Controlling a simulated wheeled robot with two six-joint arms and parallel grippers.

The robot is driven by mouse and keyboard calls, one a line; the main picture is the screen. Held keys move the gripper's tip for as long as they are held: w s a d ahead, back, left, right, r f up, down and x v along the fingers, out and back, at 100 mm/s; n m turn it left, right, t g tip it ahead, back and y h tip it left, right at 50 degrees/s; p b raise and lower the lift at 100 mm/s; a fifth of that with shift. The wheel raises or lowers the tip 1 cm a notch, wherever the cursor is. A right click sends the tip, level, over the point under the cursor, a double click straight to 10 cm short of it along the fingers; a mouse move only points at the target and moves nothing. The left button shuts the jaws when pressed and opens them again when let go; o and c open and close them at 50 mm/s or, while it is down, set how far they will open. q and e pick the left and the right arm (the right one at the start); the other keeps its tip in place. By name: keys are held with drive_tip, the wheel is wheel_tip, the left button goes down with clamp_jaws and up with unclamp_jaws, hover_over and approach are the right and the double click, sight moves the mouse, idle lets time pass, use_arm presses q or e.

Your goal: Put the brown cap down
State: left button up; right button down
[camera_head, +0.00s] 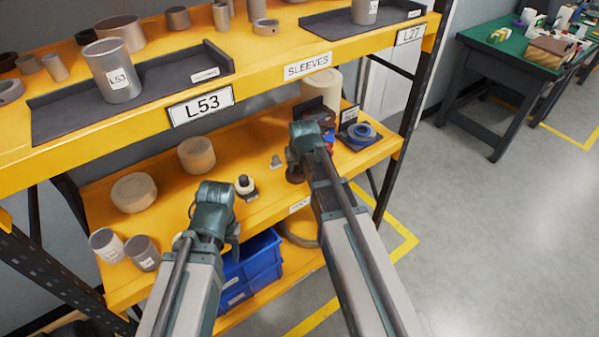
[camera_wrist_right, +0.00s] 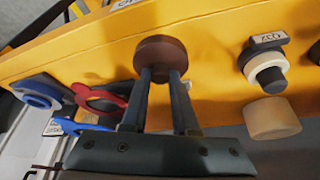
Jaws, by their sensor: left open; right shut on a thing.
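The brown cap (camera_wrist_right: 158,52) is a round, dark brown disc between the fingertips of my right gripper (camera_wrist_right: 160,75) in the right wrist view. In the head view the cap (camera_head: 294,175) shows just below my right gripper (camera_head: 303,150), over the front part of the lower yellow shelf (camera_head: 225,220). I cannot tell whether the cap touches the shelf. My left gripper (camera_head: 212,205) is open and empty, in front of the same shelf; its fingers are mostly hidden.
A white part with a black top (camera_head: 245,184) stands left of the cap. A blue ring (camera_head: 361,132) lies on a dark plate to the right. The upper shelf (camera_head: 270,62) overhangs; blue bins (camera_head: 250,267) sit below.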

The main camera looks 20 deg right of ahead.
sight(297, 171)
drive_tip(key=shift+w+f+b, duration=0.1)
drive_tip(key=shift+f+b, duration=1.65)
drive_tip(key=shift+f, duration=0.1)
drive_tip(key=c, duration=0.7)
unclamp_jaws()
drive_tip(key=shift+r, duration=0.25)
drive_tip(key=p+v, duration=1.1)
drive_tip(key=v, duration=0.1)
drive_tip(key=s+a+n+g, duration=0.1)
drive_tip(key=s+a, duration=0.3)
drive_tip(key=s, duration=0.2)
drive_tip(key=s+a+f+n+g, duration=0.1)
drive_tip(key=s+a+n+g, duration=0.1)
drive_tip(key=s+a, duration=0.2)
drive_tip(key=s+a+n+g+h, duration=0.1)
drive_tip(key=s+a, duration=0.4)
drive_tip(key=s, duration=0.4)
drive_tip(key=shift+s+a+f+g, duration=0.1)
drive_tip(key=shift+f+g, duration=0.25)
drive_tip(key=shift+g, duration=0.05)
